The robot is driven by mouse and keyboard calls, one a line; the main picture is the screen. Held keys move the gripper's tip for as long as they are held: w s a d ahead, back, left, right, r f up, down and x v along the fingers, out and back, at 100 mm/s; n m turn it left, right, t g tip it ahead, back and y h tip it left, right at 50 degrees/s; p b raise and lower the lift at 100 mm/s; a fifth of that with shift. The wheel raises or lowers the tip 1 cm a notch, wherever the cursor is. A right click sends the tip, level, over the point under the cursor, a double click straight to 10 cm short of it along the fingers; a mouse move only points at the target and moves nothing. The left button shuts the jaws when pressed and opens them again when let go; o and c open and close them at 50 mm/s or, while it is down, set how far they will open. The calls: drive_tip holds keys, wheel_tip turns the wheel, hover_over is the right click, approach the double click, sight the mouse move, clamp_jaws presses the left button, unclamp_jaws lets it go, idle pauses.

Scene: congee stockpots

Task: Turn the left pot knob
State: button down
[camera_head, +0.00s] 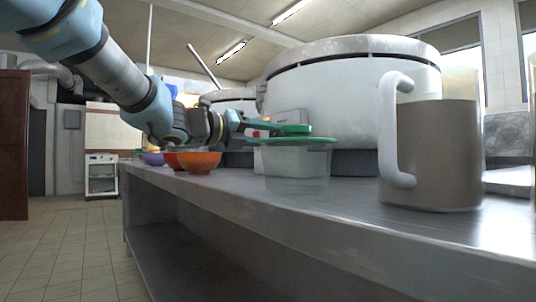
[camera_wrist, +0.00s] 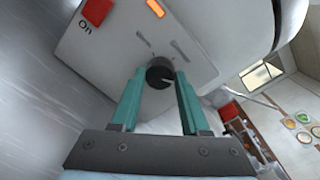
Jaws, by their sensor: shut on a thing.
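The black round pot knob (camera_wrist: 160,75) sits on a pale control panel (camera_wrist: 110,45) in the wrist view, with a light pointer mark on it. My gripper (camera_wrist: 161,82) has its two teal fingers on either side of the knob and is shut on it. In the head view, my gripper (camera_head: 270,127) reaches right toward the pale control box by the large white pot (camera_head: 330,105). The knob itself is hidden in that view. A second white pot (camera_head: 230,98) stands farther back at the left.
A clear container with a green lid (camera_head: 292,165), a grey-filled pitcher (camera_head: 438,150) and an orange bowl (camera_head: 198,162) stand on the steel counter (camera_head: 330,205). The panel has a red switch (camera_wrist: 96,12) marked "On" and an orange light (camera_wrist: 156,8). Floor at the left is clear.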

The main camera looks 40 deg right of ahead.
drive_tip(key=shift+f+m+b, duration=0.1)
drive_tip(key=shift+m+b, duration=0.9)
drive_tip(key=shift+b, duration=0.1)
drive_tip(key=shift+c, duration=2)
unclamp_jaws()
drive_tip(key=a+p, duration=0.2)
drive_tip(key=a, duration=0.8)
drive_tip(key=shift+a+r, duration=0.2)
drive_tip(key=shift+a, duration=0.2)
drive_tip(key=shift+w, duration=0.15)
